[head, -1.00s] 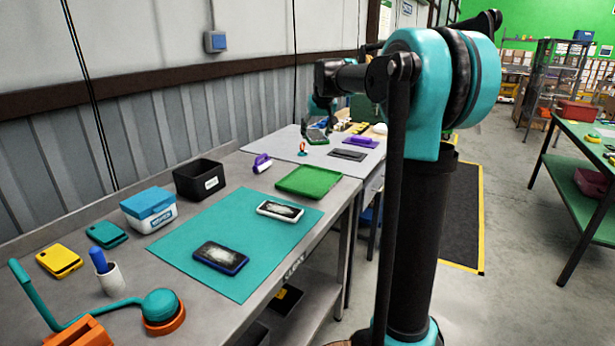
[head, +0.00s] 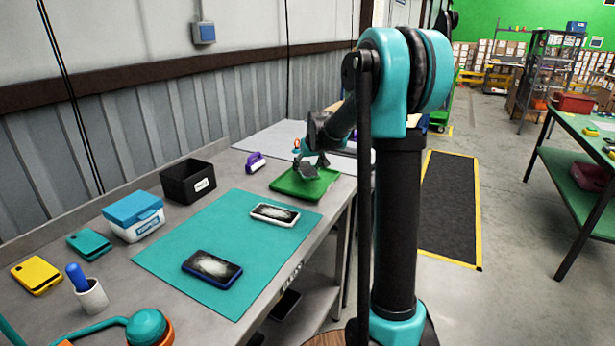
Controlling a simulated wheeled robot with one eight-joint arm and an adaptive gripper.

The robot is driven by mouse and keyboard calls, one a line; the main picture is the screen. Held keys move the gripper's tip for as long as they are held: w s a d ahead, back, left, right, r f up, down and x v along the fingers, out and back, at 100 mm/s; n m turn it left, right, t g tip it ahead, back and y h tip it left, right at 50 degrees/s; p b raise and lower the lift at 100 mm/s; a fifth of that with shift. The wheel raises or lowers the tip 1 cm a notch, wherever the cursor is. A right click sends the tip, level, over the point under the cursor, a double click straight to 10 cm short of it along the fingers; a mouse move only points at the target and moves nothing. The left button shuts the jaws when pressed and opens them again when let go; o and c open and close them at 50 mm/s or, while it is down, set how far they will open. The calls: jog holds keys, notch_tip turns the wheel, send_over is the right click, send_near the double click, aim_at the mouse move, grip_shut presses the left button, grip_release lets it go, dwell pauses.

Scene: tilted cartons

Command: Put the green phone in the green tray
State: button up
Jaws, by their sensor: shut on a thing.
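The green tray (head: 288,186) lies on the bench beyond the teal mat. My gripper (head: 311,163) is over the tray, pointing down. It is shut on the green phone (head: 308,172), whose dark grey face shows tilted below the fingers. Its green edge is hard to pick out against the tray. I cannot tell whether the phone touches the tray floor. My wrist hides part of the tray's far side.
A white phone (head: 275,214) and a blue phone (head: 212,265) lie on the teal mat (head: 175,250). A black bin (head: 188,181), a blue-lidded box (head: 134,214) and a purple-handled item (head: 256,162) stand left of the tray. Teal (head: 89,244) and yellow (head: 37,275) phones lie further left.

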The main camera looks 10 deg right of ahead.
aim_at(309, 172)
jog(key=shift+f, duration=1.9)
jog(key=shift+f, duration=0.1)
jog(key=o, duration=1.4)
jog(key=v, duration=1.2)
